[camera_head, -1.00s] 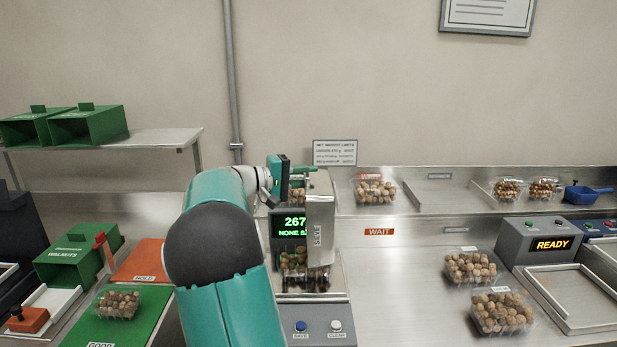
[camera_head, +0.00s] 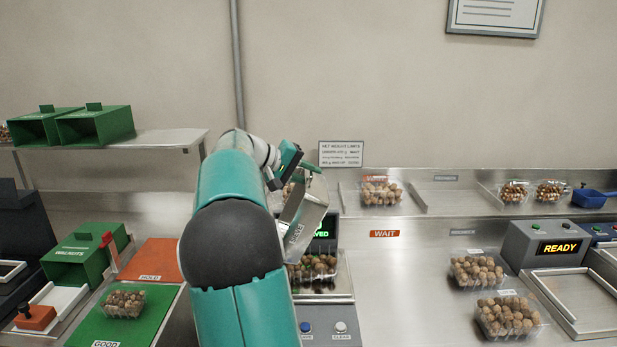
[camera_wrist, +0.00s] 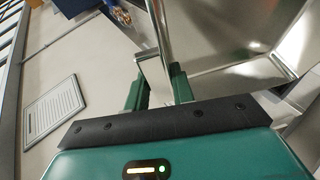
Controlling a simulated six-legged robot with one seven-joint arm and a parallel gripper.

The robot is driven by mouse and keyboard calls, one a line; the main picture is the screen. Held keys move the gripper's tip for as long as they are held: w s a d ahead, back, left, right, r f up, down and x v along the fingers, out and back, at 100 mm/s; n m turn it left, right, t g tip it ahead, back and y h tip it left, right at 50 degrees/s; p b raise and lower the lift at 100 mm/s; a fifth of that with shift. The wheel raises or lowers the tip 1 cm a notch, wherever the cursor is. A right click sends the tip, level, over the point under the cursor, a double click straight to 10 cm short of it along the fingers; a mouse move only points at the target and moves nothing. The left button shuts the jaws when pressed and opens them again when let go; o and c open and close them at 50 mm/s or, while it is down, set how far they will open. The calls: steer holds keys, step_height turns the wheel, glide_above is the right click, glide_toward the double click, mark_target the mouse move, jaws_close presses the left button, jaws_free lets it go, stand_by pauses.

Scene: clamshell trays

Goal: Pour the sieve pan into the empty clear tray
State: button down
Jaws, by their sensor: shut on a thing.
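The sieve pan (camera_head: 306,222) is a metal pan marked SIEVE, tilted above the scale in the head view. In the wrist view the dark green fingers (camera_wrist: 158,90) close around the handle, and the pan's bare metal inside (camera_wrist: 235,80) shows at the right with no nuts visible in that part. A clear tray (camera_head: 314,270) on the scale below the pan holds nuts. My arm hides the scale's left side and part of the display, which ends in "VED".
Filled clear trays stand at the right (camera_head: 477,271) and on the back shelf (camera_head: 380,192). A green GOOD mat (camera_head: 150,325) with a filled tray and an orange HOLD mat (camera_head: 160,262) lie left. A READY machine (camera_head: 545,243) stands right. The steel counter near WAIT is clear.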

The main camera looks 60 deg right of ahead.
steer(key=t+y, duration=0.2)
steer(key=r+m+t+y, duration=0.1)
steer(key=t, duration=0.2)
steer(key=shift+s+r+m+t+y, duration=0.15)
steer(key=shift+m+t+y, duration=0.15)
steer(key=shift+y, duration=0.1)
steer(key=t+y, duration=0.1)
steer(key=t, duration=0.2)
steer(key=shift+d+r+m+y, duration=0.1)
steer(key=shift+r+m+y, duration=0.2)
steer(key=shift+m+y, duration=0.1)
steer(key=shift+r+t+y, duration=0.15)
steer(key=shift+t+y, duration=0.35)
steer(key=shift+t, duration=0.5)
steer(key=shift+r, duration=2)
